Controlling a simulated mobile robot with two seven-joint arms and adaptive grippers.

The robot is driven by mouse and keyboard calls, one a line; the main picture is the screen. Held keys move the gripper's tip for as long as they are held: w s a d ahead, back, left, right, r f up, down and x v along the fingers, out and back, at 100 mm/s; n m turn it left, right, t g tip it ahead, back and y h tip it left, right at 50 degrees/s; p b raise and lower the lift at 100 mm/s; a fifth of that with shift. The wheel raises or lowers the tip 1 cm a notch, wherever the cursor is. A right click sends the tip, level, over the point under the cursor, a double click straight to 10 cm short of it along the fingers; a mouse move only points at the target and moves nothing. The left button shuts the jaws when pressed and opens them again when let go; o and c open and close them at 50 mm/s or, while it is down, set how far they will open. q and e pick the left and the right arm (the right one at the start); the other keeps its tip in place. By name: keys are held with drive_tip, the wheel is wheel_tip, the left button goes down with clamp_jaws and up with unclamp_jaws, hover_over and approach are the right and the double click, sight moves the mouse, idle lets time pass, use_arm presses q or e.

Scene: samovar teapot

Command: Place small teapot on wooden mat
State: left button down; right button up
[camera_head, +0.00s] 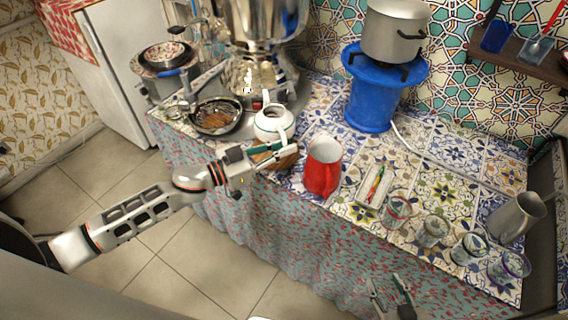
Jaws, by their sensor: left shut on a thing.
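The small white teapot (271,123) with a dark rim line is at the counter's front edge, left of the red pitcher. My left gripper (280,149) is shut at the teapot's near side, where its handle seems to be; the fingers hide that part. The wooden mat (284,161) lies just below and in front of the teapot, partly hidden by my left gripper. I cannot tell whether the teapot touches the mat. My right gripper (391,297) is at the bottom edge of the view, empty, its fingers apart, in front of the counter.
A red pitcher (322,167) stands close to the right. A pan (215,116) and the large samovar (262,25) are behind left. A blue stand (371,100) bears a metal pot (395,30). A small tray (373,185) and several glasses (432,231) line the right front.

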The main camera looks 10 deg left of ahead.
use_arm(q)
drive_tip(key=shift+f+b, duration=0.85)
drive_tip(key=shift+f, duration=1.85)
drive_tip(key=shift+r, duration=0.1)
use_arm(e)
drive_tip(key=f, duration=0.2)
drive_tip(key=shift+s+d+f, duration=0.1)
drive_tip(key=shift+s+f, duration=0.15)
drive_tip(key=shift+f, duration=0.1)
use_arm(q)
drive_tip(key=c, duration=2.4)
unclamp_jaws()
drive_tip(key=shift+f, duration=0.2)
drive_tip(key=o, duration=0.3)
use_arm(e)
drive_tip(key=shift+w+r, duration=0.1)
drive_tip(key=shift+r, duration=0.05)
use_arm(q)
drive_tip(key=shift+r, duration=0.15)
